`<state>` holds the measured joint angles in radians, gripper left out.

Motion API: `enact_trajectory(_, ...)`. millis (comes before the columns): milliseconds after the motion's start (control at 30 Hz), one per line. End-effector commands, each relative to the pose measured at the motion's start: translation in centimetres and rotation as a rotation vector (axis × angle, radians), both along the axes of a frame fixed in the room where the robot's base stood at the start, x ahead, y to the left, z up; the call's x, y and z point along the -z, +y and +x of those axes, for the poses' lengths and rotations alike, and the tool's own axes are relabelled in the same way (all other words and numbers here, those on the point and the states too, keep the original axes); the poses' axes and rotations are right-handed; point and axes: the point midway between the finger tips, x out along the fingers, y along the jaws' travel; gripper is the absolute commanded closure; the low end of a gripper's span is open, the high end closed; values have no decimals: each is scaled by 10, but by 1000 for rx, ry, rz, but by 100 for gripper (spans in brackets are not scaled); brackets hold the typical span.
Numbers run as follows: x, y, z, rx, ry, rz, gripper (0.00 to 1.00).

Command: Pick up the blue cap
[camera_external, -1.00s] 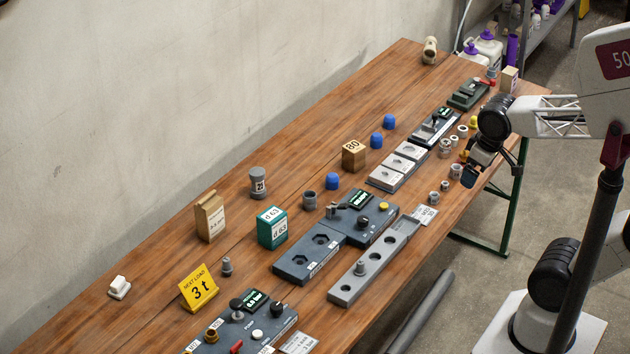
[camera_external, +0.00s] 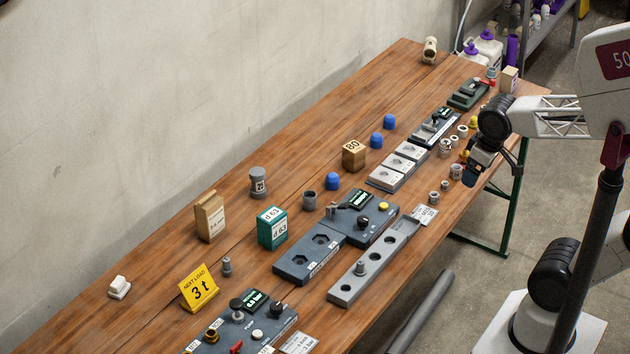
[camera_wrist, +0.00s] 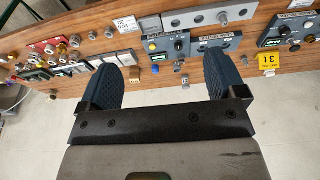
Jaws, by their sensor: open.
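Three blue caps stand apart on the wooden table in the external view: a far one (camera_external: 389,122), a middle one (camera_external: 376,141) and a nearer one (camera_external: 332,181). The frames do not show which one the task means. My gripper (camera_external: 468,174) is over the table's right edge, well to the right of all the caps. In the wrist view its two dark blue fingers (camera_wrist: 163,62) are wide apart with nothing between them.
A wooden block marked 80 (camera_external: 354,155) stands between the middle and nearer caps. Light grey plates (camera_external: 398,166) and a dark fixture (camera_external: 436,128) lie between the caps and my gripper. Several small fittings (camera_external: 445,147) stand beside my gripper. The table strip along the wall is mostly clear.

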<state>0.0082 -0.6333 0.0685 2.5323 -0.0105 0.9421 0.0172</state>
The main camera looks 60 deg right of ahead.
Motion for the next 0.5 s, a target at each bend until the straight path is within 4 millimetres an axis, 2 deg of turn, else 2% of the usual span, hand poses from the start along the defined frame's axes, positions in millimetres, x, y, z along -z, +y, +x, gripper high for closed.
enact_trajectory(33,0,0,0,0,0,0,18)
enact_trajectory(100,0,0,0,0,0,0,27)
enact_trajectory(500,-1,0,5,10,2,2,27)
